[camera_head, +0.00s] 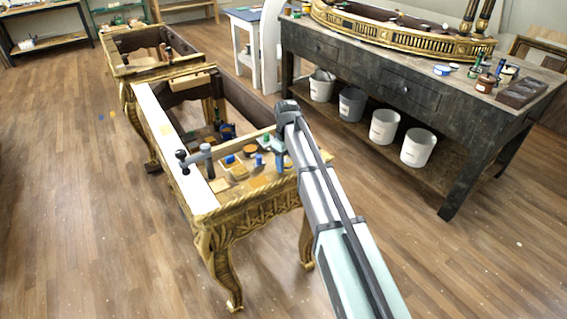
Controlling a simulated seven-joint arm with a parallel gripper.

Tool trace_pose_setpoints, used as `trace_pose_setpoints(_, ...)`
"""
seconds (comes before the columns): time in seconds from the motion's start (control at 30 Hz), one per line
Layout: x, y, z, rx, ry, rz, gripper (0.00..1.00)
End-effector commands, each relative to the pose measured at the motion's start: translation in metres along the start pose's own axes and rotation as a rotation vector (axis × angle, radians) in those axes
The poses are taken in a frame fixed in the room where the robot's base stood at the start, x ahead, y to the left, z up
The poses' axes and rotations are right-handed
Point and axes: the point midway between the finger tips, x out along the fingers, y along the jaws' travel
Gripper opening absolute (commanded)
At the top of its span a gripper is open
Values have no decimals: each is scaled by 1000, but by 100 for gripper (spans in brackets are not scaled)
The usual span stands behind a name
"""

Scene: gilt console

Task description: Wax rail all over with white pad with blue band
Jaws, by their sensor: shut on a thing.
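A gilt console frame (262,206) stands in the middle, with carved legs and an open top. A long pale white rail (160,130) runs along its left side; I take this to be the rail. My gripper (279,157) points down over the console's near right part, to the right of the white rail and apart from it. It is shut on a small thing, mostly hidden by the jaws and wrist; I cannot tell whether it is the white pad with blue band. Several small blue and pale items, one a pale block (239,172), lie on the near board.
A grey hammer-like tool (195,160) stands at the white rail, in the way along its top. An orange tin (250,150) sits on the near board. A dark workbench (365,75) with several buckets stands at right.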

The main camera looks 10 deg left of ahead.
Motion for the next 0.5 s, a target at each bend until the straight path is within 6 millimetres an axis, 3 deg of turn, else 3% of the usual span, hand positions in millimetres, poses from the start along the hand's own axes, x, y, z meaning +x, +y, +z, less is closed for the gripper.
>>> trace_pose_setpoints(0.5, 0, 48, 10, 2, 0, 1, 22)
